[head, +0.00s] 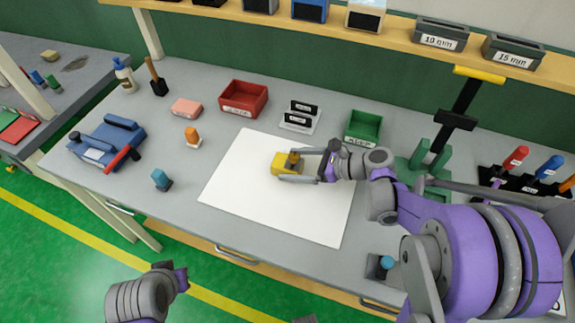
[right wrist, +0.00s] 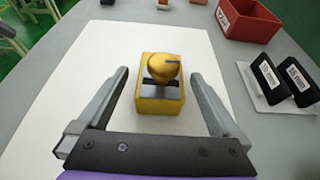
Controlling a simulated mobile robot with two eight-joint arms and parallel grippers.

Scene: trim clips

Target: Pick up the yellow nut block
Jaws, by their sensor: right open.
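The yellow nut block (head: 281,168) sits on the white sheet (head: 245,200) on the grey bench. It is a yellow box with a dark slot and a rounded yellow-orange knob on top. In the right wrist view the block (right wrist: 160,104) stands upright between the two fingers. My right gripper (head: 284,166) is open around the block, one finger to each side. The right wrist view shows a gap between each finger and the block, so the open gripper (right wrist: 160,85) is not closed on it. My left gripper (head: 180,277) is low at the front, away from the bench; its finger opening is unclear.
A red bin (head: 244,98), a green bin (head: 364,126) and a white holder with black pieces (head: 300,116) stand behind the sheet. An orange clip (head: 192,136) and a blue clip (head: 161,180) stand left of it. A blue vise (head: 105,142) is at the far left.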

